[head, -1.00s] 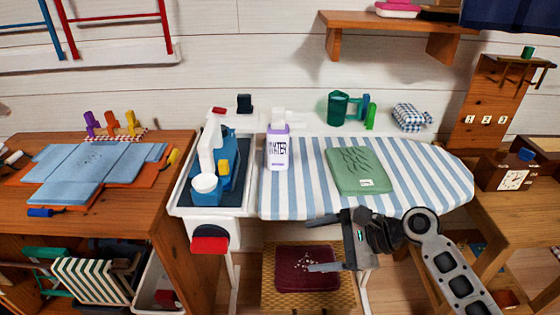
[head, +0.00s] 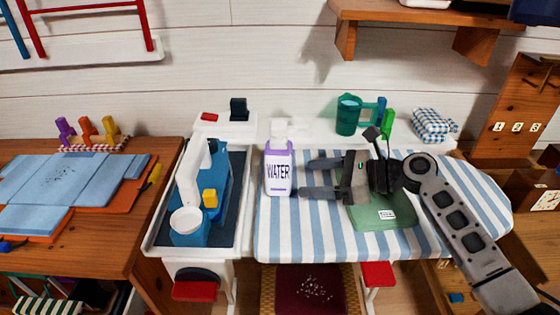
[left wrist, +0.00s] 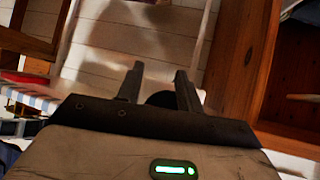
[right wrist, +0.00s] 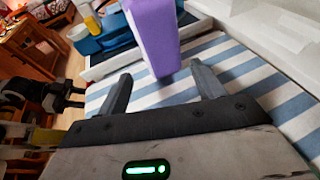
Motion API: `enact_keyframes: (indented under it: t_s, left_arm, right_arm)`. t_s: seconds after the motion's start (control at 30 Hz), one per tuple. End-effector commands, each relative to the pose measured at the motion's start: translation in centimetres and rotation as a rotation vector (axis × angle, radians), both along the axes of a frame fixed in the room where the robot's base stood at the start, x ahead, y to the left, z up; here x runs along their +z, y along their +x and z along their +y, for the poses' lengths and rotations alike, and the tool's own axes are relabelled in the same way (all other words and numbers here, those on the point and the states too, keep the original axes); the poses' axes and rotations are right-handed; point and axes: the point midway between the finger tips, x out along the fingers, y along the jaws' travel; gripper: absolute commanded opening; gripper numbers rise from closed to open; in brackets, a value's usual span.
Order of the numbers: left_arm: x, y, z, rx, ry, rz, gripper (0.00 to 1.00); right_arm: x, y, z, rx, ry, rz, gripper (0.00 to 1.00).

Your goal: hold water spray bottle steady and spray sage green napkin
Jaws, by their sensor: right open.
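The water spray bottle (head: 279,172), purple and white with a WATER label, stands upright at the left end of the striped ironing board (head: 305,240). Its purple body (right wrist: 152,35) also shows in the right wrist view, ahead of the fingers. My right gripper (head: 322,178) is open and empty above the board. Its fingers point left at the bottle, and a gap shows between them and it. The sage green napkin (head: 375,217) lies folded on the board, partly hidden under my right gripper and arm. My left gripper (left wrist: 158,88) shows in the left wrist view, with its fingers apart and nothing between them.
A blue and white iron (head: 200,195) stands on a tray left of the bottle. A green cup (head: 347,117) and a checked cloth bundle (head: 432,124) sit on the white ledge behind the board. A wooden table with blue cloth (head: 60,185) is at left.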

Motion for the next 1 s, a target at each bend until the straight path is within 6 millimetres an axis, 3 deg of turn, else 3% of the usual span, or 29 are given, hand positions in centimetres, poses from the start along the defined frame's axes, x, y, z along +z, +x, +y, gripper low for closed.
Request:
enact_keyframes:
  t_s: [0.03, 0.2, 0.27, 0.4, 0.6, 0.93, 1.0]
  left_arm:
    - [-0.8, -0.1, -0.1, 0.0, -0.005, -0.001, 0.36]
    - [-1.1, 0.4, -0.4, 0.005, -0.038, -0.022, 0.36]
    - [0.0, 0.5, -0.5, 0.006, -0.042, -0.027, 0.36]
    - [0.4, 0.6, -0.4, 0.006, -0.037, -0.031, 0.36]
    - [0.1, 0.4, -0.4, 0.006, -0.033, -0.023, 0.36]
    - [-0.4, 0.3, -0.3, 0.006, -0.029, -0.014, 0.36]
    - [-0.4, 0.3, -0.3, 0.006, -0.03, -0.015, 0.36]
  right_arm:
    - [-0.7, 0.2, 0.8, 0.002, 0.001, -0.003, 0.68]
    - [-1.5, 1.0, 3.1, 0.002, 0.0, -0.003, 0.68]
    - [-1.1, 1.2, 3.9, 0.001, 0.001, 0.001, 0.68]
    - [-1.6, 1.7, 5.4, 0.001, 0.001, 0.001, 0.68]
    - [-2.1, 2.0, 6.5, 0.0, 0.0, -0.001, 0.68]
    - [-2.2, 2.1, 6.7, 0.001, -0.002, -0.002, 0.68]
    - [-2.2, 2.1, 6.7, 0.0, -0.001, -0.001, 0.51]
